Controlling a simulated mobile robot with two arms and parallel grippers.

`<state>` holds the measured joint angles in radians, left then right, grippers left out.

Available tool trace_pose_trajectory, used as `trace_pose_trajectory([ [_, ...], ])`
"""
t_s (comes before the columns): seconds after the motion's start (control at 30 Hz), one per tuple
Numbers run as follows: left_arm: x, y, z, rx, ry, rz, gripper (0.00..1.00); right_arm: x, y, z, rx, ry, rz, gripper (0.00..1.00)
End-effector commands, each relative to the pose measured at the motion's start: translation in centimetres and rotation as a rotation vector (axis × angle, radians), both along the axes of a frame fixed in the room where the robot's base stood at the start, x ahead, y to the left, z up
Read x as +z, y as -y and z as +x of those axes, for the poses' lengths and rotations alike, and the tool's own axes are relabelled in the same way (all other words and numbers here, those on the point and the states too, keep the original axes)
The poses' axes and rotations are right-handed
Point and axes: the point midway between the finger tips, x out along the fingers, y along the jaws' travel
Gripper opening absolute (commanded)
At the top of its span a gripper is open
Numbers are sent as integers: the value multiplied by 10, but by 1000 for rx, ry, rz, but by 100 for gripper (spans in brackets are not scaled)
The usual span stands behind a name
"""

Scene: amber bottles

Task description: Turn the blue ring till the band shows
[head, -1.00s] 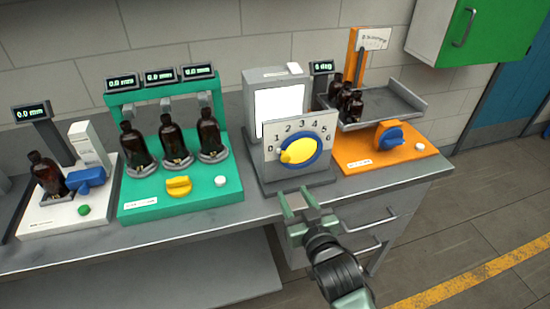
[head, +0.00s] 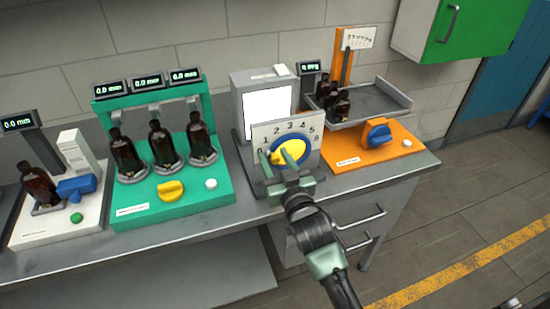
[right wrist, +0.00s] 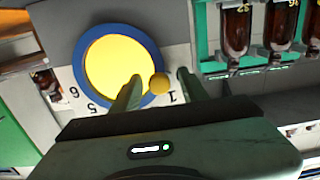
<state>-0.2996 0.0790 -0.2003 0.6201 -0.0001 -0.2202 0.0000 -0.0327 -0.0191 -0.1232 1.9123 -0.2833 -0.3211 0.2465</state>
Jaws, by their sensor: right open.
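The blue ring (head: 309,147) surrounds a yellow dial (head: 294,150) on a grey plate (head: 262,133) numbered 0 to 6. It also shows in the right wrist view (right wrist: 77,62), around the yellow disc. The small yellow pointer ball (right wrist: 159,84) lies by the ring's edge, near the 1. My right gripper (head: 275,156) is open in front of the dial's left side. In the right wrist view its fingers (right wrist: 159,78) stand on either side of the ball, with no clear contact. I see no band. My left gripper is out of view.
A bright white screen (head: 268,112) stands behind the plate. A green stand (head: 205,190) with several amber bottles is on the left. An orange base (head: 345,154) with a blue knob (head: 378,135) is on the right. The bench front (head: 240,232) is clear.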

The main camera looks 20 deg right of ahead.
Motion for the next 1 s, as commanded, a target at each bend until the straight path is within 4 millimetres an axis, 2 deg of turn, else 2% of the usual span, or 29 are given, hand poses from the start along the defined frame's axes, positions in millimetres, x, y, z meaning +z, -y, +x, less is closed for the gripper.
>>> trace_pose_trajectory([
  [0.07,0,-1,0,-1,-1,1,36,0,0,0,0,0,0,44],
  [0.1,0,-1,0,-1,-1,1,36,0,0,0,0,0,0,38],
  [0.23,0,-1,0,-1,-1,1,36,0,0,0,0,0,0,2],
  [0.27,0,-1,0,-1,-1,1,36,0,0,0,0,0,0,0],
  [0.37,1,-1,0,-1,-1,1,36,0,0,0,0,0,3,0],
  [0.47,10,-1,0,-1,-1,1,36,7,1,0,0,-3,58,0],
  [0.7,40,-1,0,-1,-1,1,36,23,9,0,-1,-12,350,0],
  [0.8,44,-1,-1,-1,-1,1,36,24,12,1,-1,-12,421,0],
  [1.0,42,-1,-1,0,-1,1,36,23,13,1,0,-9,437,0],
])
